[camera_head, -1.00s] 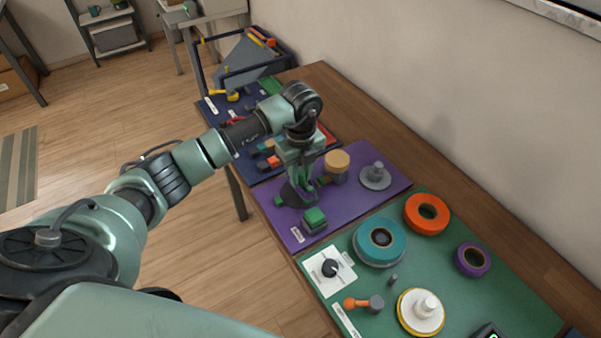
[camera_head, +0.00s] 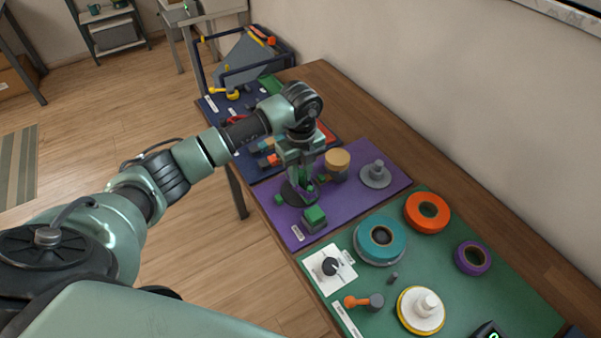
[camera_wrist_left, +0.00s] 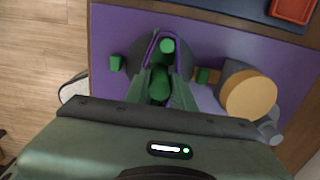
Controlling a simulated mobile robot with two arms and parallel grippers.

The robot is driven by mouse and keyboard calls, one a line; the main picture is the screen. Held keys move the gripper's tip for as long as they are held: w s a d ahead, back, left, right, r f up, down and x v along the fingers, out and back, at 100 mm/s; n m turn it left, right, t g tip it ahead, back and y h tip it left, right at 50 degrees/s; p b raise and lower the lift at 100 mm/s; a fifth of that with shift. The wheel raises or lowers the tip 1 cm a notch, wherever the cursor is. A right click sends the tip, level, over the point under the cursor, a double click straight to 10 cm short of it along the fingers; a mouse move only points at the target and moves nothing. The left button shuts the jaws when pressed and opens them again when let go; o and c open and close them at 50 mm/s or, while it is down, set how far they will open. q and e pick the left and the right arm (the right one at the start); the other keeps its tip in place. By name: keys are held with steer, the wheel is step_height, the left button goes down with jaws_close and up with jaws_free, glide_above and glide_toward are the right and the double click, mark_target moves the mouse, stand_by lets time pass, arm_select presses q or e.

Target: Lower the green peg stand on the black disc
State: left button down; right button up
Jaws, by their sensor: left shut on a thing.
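My left gripper (camera_head: 303,181) points down over the black disc (camera_head: 289,190) on the purple mat. It is shut on the green peg stand, whose green body shows between the fingers in the left wrist view (camera_wrist_left: 159,84). A round green top (camera_wrist_left: 167,46) shows just beyond the fingertips. The black disc (camera_wrist_left: 139,58) lies behind and below the stand there, partly hidden by the fingers. The fingers cover much of the stand in the head view, so I cannot tell whether its foot touches the disc. My right gripper is not in view.
A green-topped block (camera_head: 314,216) is near the front. A tan-topped cylinder (camera_head: 337,161) and a grey peg disc (camera_head: 376,174) stand to the right. The green mat (camera_head: 480,300) holds several spools.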

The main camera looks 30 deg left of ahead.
arm_select(q)
steer(key=shift+f, duration=0.25)
steer(key=shift+f, duration=0.15)
steer(key=shift+f+b, duration=0.3)
steer(key=shift+b, duration=0.05)
steer(key=c, duration=1.1)
jaws_free()
steer(key=shift+r+p, duration=3.1)
steer(key=shift+r, duration=1)
